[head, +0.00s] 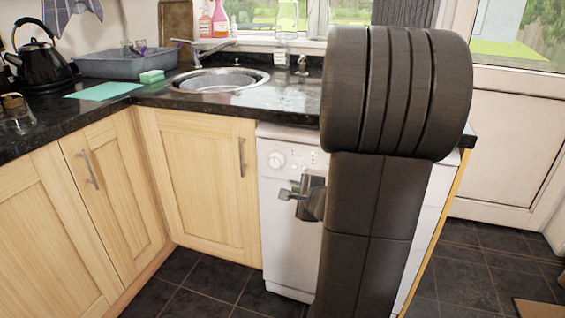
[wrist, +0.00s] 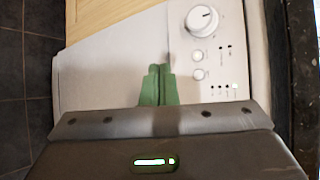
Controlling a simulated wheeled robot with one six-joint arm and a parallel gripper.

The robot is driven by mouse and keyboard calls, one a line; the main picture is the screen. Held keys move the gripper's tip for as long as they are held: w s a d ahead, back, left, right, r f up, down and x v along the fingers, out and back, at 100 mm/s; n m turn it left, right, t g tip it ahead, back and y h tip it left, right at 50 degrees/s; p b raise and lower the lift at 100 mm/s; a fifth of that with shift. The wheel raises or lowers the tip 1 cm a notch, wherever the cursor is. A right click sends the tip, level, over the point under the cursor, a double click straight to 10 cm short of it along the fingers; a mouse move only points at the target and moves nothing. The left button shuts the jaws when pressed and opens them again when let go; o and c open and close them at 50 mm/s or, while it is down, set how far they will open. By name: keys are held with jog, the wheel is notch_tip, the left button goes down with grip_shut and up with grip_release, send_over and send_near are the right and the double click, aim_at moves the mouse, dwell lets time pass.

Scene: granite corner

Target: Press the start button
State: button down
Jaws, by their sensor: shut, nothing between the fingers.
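A white appliance (head: 285,235) stands under the counter, with a round knob (head: 276,160) on its upper front panel. In the wrist view the panel shows the knob (wrist: 202,22), a round button (wrist: 197,56) beside it and another round button (wrist: 199,74) nearer my gripper. I cannot read which one is the start button. My gripper (wrist: 158,72) is shut and empty, its green fingertips in front of the white front beside the panel strip, to the left of the buttons in the picture. In the head view my gripper (head: 284,194) is below the knob; contact cannot be told.
A dark granite counter (head: 140,97) runs above the appliance, with a sink (head: 218,80), a grey basin (head: 120,64) and a black kettle (head: 42,55). Wooden cupboards (head: 200,185) stand to the left. The dark tiled floor (head: 235,283) in front is clear.

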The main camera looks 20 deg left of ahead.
aim_at(305, 168)
jog(key=shift+w+a, duration=0.1)
jog(key=shift+a, duration=0.2)
jog(key=w+p, duration=0.3)
jog(key=w, duration=0.5)
jog(key=shift+w+d, duration=0.15)
jog(key=shift+w, duration=0.25)
dwell(2.0)
jog(key=shift+w, duration=0.4)
